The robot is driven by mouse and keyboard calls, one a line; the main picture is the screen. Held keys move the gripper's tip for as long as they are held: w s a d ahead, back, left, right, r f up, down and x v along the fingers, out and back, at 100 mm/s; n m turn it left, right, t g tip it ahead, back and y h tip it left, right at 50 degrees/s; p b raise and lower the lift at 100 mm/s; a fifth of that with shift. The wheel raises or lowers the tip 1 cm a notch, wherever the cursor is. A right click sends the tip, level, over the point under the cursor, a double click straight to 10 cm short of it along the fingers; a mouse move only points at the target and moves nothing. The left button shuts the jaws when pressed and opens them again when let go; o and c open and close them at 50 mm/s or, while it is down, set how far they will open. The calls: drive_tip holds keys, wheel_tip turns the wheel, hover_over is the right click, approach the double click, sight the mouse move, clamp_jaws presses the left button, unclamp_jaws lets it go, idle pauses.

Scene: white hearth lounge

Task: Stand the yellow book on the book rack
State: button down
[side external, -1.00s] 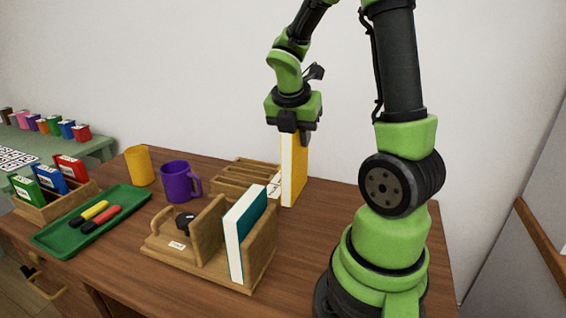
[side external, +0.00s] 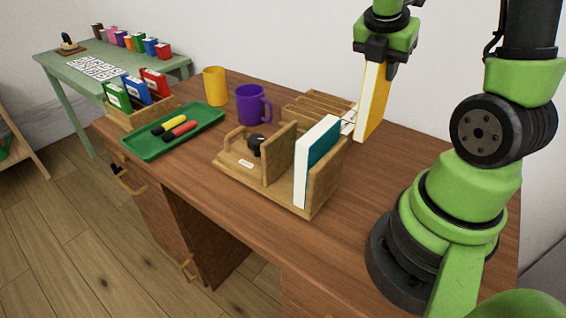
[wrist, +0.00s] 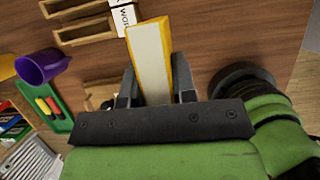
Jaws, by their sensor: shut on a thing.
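My gripper (side external: 374,58) is shut on the top of the yellow book (side external: 373,103). The book is upright, with a yellow cover and white page edges. It is at the back of the desk, right of the slotted wooden organizer; I cannot tell whether its bottom touches the desk. The wrist view shows the book (wrist: 150,55) between my two fingers (wrist: 155,88). The wooden book rack (side external: 279,157) is nearer the side camera, with a teal book (side external: 318,160) upright at its right end. The rack is mostly hidden in the wrist view.
The slotted organizer (side external: 318,103) bears a white card (side external: 349,119). A purple mug (side external: 250,105), a yellow cup (side external: 214,87) and a green tray (side external: 160,148) with markers stand left. A black knobbed object (side external: 256,145) is on the rack's left part. Desk right of the rack is clear.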

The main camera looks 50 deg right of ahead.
drive_tip(key=shift+r, duration=0.1)
wheel_tip(320, 180, up, 11)
drive_tip(key=shift+r, duration=0.2)
drive_tip(key=w+a, duration=0.6)
hover_over(273, 153)
drive_tip(key=s+d, duration=0.2)
drive_tip(key=d, duration=0.1)
wheel_tip(273, 153, down, 20)
drive_tip(key=shift+d+r, duration=0.15)
drive_tip(key=shift+d, duration=0.2)
